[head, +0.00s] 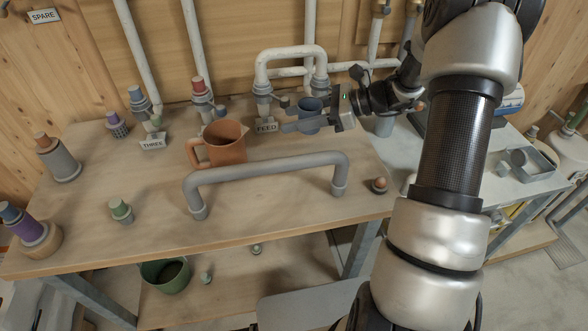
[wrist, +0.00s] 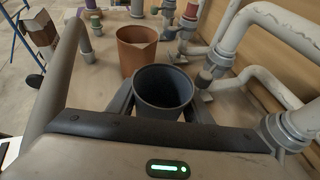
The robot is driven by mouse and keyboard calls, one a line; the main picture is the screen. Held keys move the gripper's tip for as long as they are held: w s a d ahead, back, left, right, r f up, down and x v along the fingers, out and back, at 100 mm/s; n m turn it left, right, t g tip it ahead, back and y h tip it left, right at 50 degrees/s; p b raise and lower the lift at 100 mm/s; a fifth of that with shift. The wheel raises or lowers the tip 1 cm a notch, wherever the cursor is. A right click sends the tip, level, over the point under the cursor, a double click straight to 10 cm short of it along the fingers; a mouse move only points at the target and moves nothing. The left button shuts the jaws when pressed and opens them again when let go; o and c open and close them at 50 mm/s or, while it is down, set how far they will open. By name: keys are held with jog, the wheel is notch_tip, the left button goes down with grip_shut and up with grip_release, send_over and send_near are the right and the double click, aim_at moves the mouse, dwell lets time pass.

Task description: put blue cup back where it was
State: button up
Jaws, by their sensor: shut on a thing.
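The blue cup (head: 309,117) is on the right part of the wooden bench, near the FEED sign (head: 266,126). It is upright, and in the wrist view the cup (wrist: 163,90) shows a dark, open top. My gripper (head: 302,117) reaches in from the right and is shut on the blue cup, one finger on each side of it. I cannot tell whether the cup's base touches the bench. The base is hidden in the wrist view.
An orange-brown jug (head: 222,143) stands left of the cup. A grey pipe handle (head: 265,172) arches over the bench in front. A white pipe loop (head: 290,55) rises behind the cup. The THREE sign (head: 153,142) is further left.

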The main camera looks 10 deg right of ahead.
notch_tip(320, 180, down, 11)
jog(key=shift+w+a+b, duration=0.15)
jog(key=shift+b, duration=0.65)
jog(key=shift+f, duration=0.1)
jog(key=o, duration=1.2)
jog(key=shift+r, duration=0.2)
jog(key=v, duration=1.2)
jog(key=shift+f+p, duration=0.1)
jog(key=shift+p, duration=0.25)
